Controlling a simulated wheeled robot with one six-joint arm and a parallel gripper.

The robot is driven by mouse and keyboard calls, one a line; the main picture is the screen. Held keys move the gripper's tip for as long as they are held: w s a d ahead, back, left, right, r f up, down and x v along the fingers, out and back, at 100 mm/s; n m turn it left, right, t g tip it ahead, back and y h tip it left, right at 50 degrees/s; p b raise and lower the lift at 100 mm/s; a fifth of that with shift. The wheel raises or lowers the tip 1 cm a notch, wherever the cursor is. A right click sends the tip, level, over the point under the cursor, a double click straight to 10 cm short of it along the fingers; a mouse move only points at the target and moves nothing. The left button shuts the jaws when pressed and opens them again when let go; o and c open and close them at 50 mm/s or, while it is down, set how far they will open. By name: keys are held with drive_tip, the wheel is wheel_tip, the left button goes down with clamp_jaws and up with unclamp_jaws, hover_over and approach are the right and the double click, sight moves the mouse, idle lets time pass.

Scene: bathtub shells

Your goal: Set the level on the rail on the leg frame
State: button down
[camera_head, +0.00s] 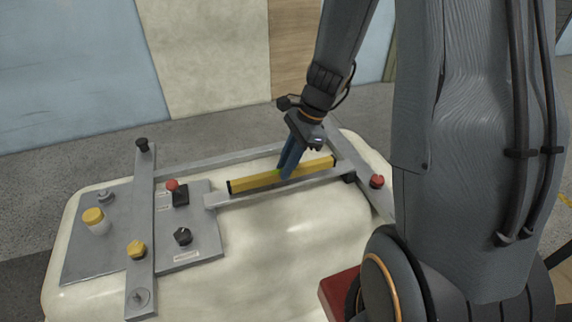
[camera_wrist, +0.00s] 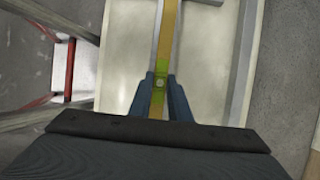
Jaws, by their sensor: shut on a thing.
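The level (camera_head: 252,182) is a long yellow bar with dark ends and a green vial near its middle. My gripper (camera_head: 286,174) is shut on it near the middle, with blue fingers on either side. In the wrist view the level (camera_wrist: 168,40) runs up between the fingers of my gripper (camera_wrist: 161,90), with the green part at the fingertips. The level lies along the grey rail (camera_head: 237,200) of the leg frame (camera_head: 143,220) and looks about parallel to it. I cannot tell whether it touches the rail or is just above it.
The frame lies on an upturned cream tub shell (camera_head: 290,245). A grey plate (camera_head: 85,255) at left bears a yellow-capped jar (camera_head: 95,220), a red-topped button (camera_head: 175,190) and dark and yellow knobs. A red-topped knob (camera_head: 377,181) stands at right. A red block (camera_head: 342,290) is near the front.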

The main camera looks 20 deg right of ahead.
drive_tip(key=shift+f, duration=0.2)
drive_tip(key=shift+f, duration=0.25)
drive_tip(key=c, duration=1.6)
unclamp_jaws()
drive_tip(key=shift+c, duration=0.2)
drive_tip(key=shift+r, duration=0.35)
drive_tip(key=b+v, duration=0.2)
drive_tip(key=v, duration=1)
drive_tip(key=s+a+f+n+h, duration=0.2)
drive_tip(key=s+f+n, duration=0.1)
drive_tip(key=n, duration=0.6)
drive_tip(key=s+a+f+n+t+h, duration=0.1)
drive_tip(key=s+a+f+n+h, duration=0.1)
drive_tip(key=s+n, duration=0.4)
drive_tip(key=shift+s+a+f+n, duration=0.25)
drive_tip(key=shift+f+n, duration=0.35)
drive_tip(key=shift+n, duration=0.9)
